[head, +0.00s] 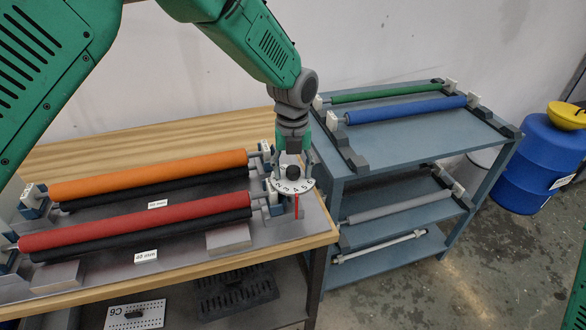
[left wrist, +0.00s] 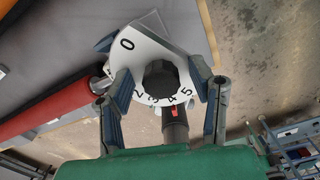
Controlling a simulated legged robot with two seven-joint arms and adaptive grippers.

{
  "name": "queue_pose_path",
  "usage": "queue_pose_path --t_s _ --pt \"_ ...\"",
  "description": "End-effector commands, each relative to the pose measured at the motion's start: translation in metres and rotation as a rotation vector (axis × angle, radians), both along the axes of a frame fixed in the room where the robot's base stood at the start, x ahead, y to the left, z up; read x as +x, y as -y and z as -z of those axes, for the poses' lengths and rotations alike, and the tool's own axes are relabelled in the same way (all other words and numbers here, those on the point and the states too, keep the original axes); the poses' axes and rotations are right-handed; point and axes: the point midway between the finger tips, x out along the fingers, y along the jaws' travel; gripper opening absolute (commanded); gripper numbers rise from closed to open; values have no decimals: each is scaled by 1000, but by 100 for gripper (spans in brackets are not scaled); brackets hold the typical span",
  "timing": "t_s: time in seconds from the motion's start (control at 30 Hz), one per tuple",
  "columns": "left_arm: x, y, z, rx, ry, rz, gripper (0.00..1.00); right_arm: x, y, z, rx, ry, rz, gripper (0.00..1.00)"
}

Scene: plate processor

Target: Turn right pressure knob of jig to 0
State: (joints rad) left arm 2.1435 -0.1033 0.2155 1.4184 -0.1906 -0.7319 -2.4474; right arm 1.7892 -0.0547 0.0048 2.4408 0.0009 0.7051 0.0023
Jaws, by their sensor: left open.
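The right pressure knob (head: 293,172) of the jig is black and sits on a white fan-shaped dial (head: 294,186) at the right end of the jig (head: 285,228). In the left wrist view the knob (left wrist: 161,77) is near the middle, and the dial (left wrist: 143,55) shows 0 at upper left and 2, 3, 4, 5 along its lower edge. A red mark (left wrist: 172,112) shows just below the dial near 3 and 4. My left gripper (head: 294,163) points down over the knob. Its fingers (left wrist: 161,82) are open on either side of the knob, with gaps visible.
An orange roller (head: 150,174) and a red roller (head: 135,221) lie on the jig, left of the dial. A blue shelf rack (head: 400,150) with several rollers stands to the right, with a blue barrel (head: 535,165) beyond. The wooden table (head: 110,152) is bare behind the jig.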

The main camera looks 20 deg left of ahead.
Motion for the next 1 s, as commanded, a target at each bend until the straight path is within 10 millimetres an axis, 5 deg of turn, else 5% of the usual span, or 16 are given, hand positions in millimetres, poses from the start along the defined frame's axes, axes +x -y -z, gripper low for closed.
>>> queue_pose_path --t_s 0.27,0.4,0.43,1.0 --pt "0 0 2 0 0 0 49 0 0 0 0 0 0 40" --pt "0 -1 2 -1 0 -1 3 0 0 0 0 0 0 40" --pt "0 -1 2 -2 1 -1 0 0 0 0 0 0 0 40" --pt "1 0 0 -2 1 -141 0 0 0 -11 0 0 0 40"
